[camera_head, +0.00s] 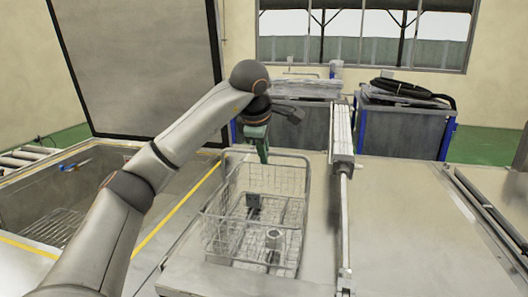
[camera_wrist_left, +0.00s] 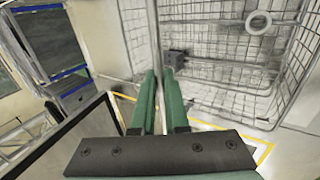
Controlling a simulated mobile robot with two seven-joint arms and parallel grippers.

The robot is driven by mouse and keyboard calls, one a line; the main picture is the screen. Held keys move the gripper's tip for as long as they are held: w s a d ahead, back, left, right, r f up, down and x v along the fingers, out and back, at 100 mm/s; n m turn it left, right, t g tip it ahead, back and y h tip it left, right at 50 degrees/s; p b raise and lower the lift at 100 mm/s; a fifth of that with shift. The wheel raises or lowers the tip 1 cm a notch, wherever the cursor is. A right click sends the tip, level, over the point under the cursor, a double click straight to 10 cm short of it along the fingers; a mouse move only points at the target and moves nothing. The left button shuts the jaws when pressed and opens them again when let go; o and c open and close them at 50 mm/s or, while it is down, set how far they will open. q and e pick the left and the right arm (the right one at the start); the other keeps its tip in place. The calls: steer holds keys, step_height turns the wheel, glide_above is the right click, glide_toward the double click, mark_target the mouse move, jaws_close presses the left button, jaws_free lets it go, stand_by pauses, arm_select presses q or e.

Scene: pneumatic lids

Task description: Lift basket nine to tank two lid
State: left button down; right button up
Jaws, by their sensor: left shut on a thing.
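A wire basket (camera_head: 290,165) with metal parts in it is in the middle of the head view, over the front left part of a pale metal lid surface (camera_head: 400,235). I cannot tell whether it touches that surface. My left gripper (camera_head: 264,156) is at the basket's far rim, its green fingers pointing down. In the left wrist view the fingers (camera_wrist_left: 159,73) are shut on a rim bar of the basket (camera_wrist_left: 230,58). The exact contact is partly hidden by the fingers. My right gripper is not in view.
An open tank (camera_head: 50,205) with a rack inside lies at the left. A pneumatic cylinder (camera_head: 342,135) and rod stand just right of the basket. Dark rails (camera_head: 490,210) run along the right. Grey carts (camera_head: 403,125) stand behind. The lid's middle right is clear.

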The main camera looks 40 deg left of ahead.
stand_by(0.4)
arm_select(q)
steer(key=c, duration=0.8)
jaws_free()
steer(key=shift+f, duration=0.1)
steer(key=shift+c, duration=0.2)
steer(key=shift+f, duration=0.15)
steer(key=s+d+r+p, duration=0.1)
steer(key=s+r+p, duration=0.1)
steer(key=r, duration=0.9)
steer(key=s+d+r+p, duration=0.2)
steer(key=r+p, duration=0.3)
steer(key=r, duration=0.7)
steer(key=shift+s+p, duration=0.3)
steer(key=shift+s, duration=0.55)
